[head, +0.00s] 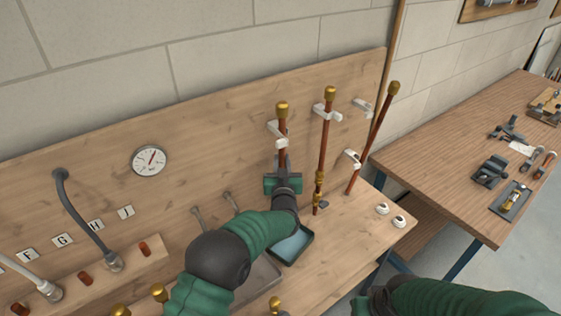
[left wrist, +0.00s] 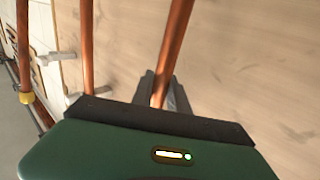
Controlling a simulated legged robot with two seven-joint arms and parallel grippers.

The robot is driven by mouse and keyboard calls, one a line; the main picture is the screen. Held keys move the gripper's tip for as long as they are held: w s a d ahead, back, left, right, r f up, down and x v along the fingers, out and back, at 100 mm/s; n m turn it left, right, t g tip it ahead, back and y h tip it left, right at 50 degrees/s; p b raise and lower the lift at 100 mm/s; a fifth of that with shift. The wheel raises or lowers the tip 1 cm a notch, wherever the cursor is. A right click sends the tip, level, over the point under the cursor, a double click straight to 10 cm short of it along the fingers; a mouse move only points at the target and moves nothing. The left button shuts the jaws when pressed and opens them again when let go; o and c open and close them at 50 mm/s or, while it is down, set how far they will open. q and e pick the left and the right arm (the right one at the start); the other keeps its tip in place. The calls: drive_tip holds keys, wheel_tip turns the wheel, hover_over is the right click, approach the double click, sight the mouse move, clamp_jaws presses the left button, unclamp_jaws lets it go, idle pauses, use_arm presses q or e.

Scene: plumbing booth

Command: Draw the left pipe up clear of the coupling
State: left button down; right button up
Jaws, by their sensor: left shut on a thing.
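The left pipe (head: 282,127) is copper with a brass cap on top and runs down the wooden back board through a white clip (head: 277,131). My left gripper (head: 283,162) is shut on it below the clip. In the left wrist view the pipe (left wrist: 174,48) runs between the fingers (left wrist: 165,92). The left pipe's lower end and its coupling are hidden behind my left gripper and arm, so I cannot tell whether they touch. My right arm shows at the lower right, but its gripper is not visible.
A middle pipe (head: 323,145) with brass fittings low down stands close to the right, in a white clip. A tilted right pipe (head: 374,135) stands beyond it. A tray (head: 306,248) sits below my left wrist. A side table (head: 450,165) holds tools.

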use_arm(q)
drive_tip(key=shift+d, duration=0.2)
use_arm(e)
drive_tip(key=shift+d, duration=0.3)
use_arm(q)
drive_tip(key=shift+a, duration=0.2)
use_arm(e)
drive_tip(key=shift+a, duration=0.15)
use_arm(q)
drive_tip(key=shift+d, duration=0.1)
drive_tip(key=shift+r, duration=0.15)
